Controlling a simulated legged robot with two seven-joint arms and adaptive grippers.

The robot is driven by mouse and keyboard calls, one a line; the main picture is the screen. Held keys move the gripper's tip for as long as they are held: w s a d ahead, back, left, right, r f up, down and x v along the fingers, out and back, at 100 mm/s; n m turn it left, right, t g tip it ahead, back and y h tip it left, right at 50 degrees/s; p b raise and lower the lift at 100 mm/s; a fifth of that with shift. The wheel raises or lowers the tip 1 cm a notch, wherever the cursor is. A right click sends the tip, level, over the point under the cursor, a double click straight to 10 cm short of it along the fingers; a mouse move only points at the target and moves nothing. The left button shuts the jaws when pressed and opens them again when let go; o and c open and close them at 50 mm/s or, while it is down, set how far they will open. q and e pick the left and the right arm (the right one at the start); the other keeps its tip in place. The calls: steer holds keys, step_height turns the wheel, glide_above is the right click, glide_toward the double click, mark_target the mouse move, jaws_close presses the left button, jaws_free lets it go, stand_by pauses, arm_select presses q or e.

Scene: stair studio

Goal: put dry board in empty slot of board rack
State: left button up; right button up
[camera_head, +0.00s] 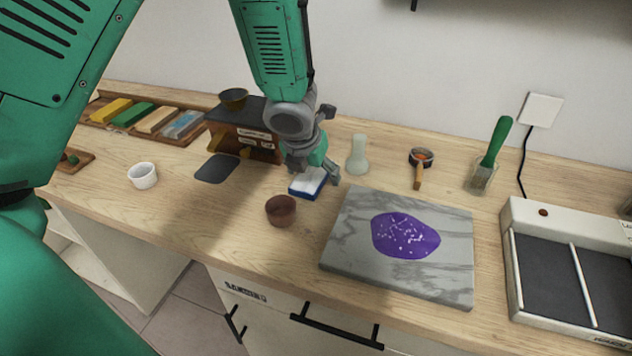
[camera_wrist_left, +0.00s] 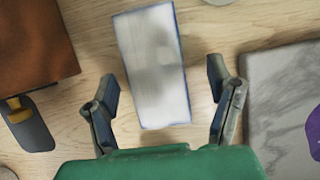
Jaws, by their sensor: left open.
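A white block with blue edges (camera_head: 308,182), perhaps the board, lies on the wooden counter in the head view. In the left wrist view the white, blue-edged block (camera_wrist_left: 155,65) shows its grey-smudged top face. My left gripper (camera_head: 316,172) is just above it, pointing down. In the wrist view my left gripper's (camera_wrist_left: 165,90) two fingers are spread, one on each side of the block, with gaps between. A wooden tray (camera_head: 190,133) at the back left holds several coloured blocks side by side; I cannot tell whether it is the rack. My right gripper is not in view.
A grey stone slab (camera_head: 455,275) with a purple patch lies right of the block. A brown cup (camera_head: 281,210) stands in front. A brown box (camera_head: 262,148) stands behind-left, a pale bottle (camera_head: 357,155) behind-right. A white two-bay unit (camera_head: 545,212) is far right. The counter's left front is mostly clear.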

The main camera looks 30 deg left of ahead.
mark_target(312, 175)
arm_select(q)
steer(key=shift+w+a+f, duration=0.15)
steer(key=shift+a+f, duration=0.15)
steer(key=shift+f, duration=0.15)
steer(key=shift+a, duration=0.3)
steer(key=shift+c, duration=0.8)
steer(key=shift+d+r, duration=0.1)
steer(key=shift+d, duration=0.25)
steer(key=c, duration=1.1)
steer(key=shift+d, duration=0.2)
steer(key=shift+c, duration=0.6)
steer(key=r+p, duration=0.1)
steer(key=r, duration=0.2)
steer(key=r+p, duration=0.2)
steer(key=r, duration=0.1)
steer(key=r+p, duration=0.2)
steer(key=r, duration=0.1)
steer(key=shift+a+r, duration=0.2)
steer(key=shift+a, duration=0.15)
steer(key=shift+d+r+p, duration=0.2)
steer(key=shift+r+p, duration=0.1)
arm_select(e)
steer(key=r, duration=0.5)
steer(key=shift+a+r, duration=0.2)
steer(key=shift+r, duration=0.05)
